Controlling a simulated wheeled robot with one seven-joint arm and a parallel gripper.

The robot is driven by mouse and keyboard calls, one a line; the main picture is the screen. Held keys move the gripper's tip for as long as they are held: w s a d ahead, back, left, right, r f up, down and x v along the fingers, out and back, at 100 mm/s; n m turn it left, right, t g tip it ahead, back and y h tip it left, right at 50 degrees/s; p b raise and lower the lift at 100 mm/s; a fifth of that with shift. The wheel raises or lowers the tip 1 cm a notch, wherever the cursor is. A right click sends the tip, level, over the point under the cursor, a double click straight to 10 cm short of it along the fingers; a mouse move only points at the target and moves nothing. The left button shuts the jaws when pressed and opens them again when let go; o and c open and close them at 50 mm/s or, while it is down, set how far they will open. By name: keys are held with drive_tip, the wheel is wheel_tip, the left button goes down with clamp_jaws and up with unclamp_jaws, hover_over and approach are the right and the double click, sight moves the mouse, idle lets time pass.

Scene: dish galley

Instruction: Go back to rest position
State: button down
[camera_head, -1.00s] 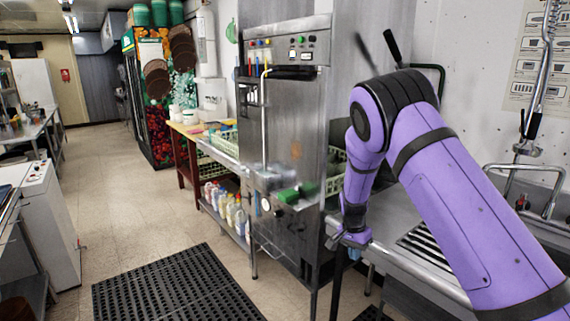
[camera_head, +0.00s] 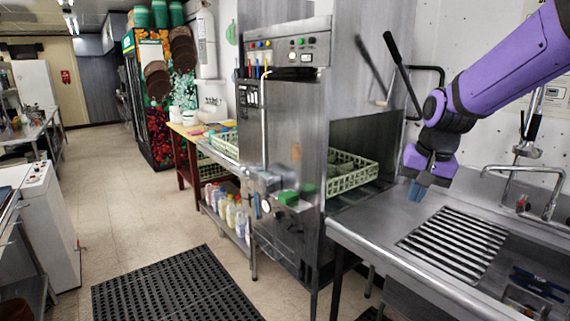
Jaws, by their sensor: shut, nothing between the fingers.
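My gripper (camera_head: 419,188) hangs at the end of my purple arm, above the steel counter (camera_head: 375,215) on the right. Its fingers point down and are shut, with nothing seen between them. It is to the right of the dishwasher opening and left of the faucet, apart from both. A pale green dish rack (camera_head: 350,176) sits in the side opening of the steel dishwasher (camera_head: 290,150). Part of the rack is hidden inside the machine.
A striped drain grate (camera_head: 455,243) lies in the counter, beside a sink (camera_head: 535,285) at lower right. A faucet (camera_head: 530,175) stands behind it. A black lever handle (camera_head: 400,70) rises by the dishwasher. A black floor mat (camera_head: 175,290) lies on the otherwise open floor.

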drive_tip(key=s+d+r+n+t, duration=0.1)
drive_tip(key=s+r, duration=0.1)
drive_tip(key=s, duration=0.6)
drive_tip(key=s+d+r+n+t, duration=0.1)
drive_tip(key=s+r+n, duration=0.1)
drive_tip(key=s, duration=0.6)
drive_tip(key=s+d+r+n+t+h, duration=0.1)
drive_tip(key=s+r, duration=0.1)
drive_tip(key=s, duration=0.6)
drive_tip(key=shift+r, duration=0.3)
